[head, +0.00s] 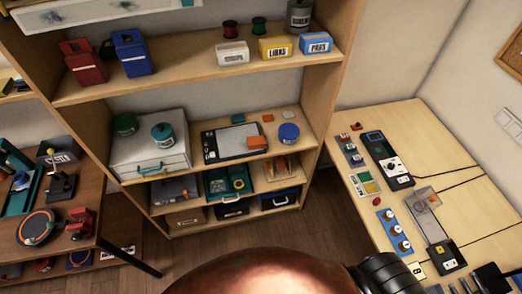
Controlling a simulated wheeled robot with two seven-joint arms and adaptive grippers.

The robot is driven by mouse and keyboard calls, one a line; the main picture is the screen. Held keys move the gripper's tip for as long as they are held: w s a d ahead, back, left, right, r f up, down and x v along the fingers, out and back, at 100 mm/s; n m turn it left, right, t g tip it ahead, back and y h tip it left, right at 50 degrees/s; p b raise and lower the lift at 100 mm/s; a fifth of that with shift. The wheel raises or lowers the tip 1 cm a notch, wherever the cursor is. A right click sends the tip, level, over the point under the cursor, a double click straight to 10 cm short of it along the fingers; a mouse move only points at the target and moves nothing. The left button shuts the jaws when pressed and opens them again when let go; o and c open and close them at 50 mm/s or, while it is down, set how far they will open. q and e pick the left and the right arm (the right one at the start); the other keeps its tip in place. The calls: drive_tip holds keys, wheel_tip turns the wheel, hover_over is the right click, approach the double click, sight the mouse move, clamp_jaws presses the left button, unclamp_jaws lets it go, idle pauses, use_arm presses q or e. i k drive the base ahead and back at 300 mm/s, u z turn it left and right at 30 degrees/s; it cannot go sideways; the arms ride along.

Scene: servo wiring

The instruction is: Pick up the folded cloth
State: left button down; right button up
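I cannot make out a folded cloth with certainty. Neither of my grippers is in view.
The shelf unit (208,84) holds boxes, jars and spools. A white case (150,158) stands left on its middle shelf. A light workbench (440,165) with electronic modules is at right, a brown table (85,205) with devices at left. Wooden floor (225,243) shows between them.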

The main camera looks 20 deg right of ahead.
sight(253, 142)
drive_tip(key=u, duration=0.65)
drive_tip(key=i, duration=0.7)
drive_tip(key=z, duration=0.7)
drive_tip(key=i, duration=0.65)
drive_tip(key=z, duration=0.4)
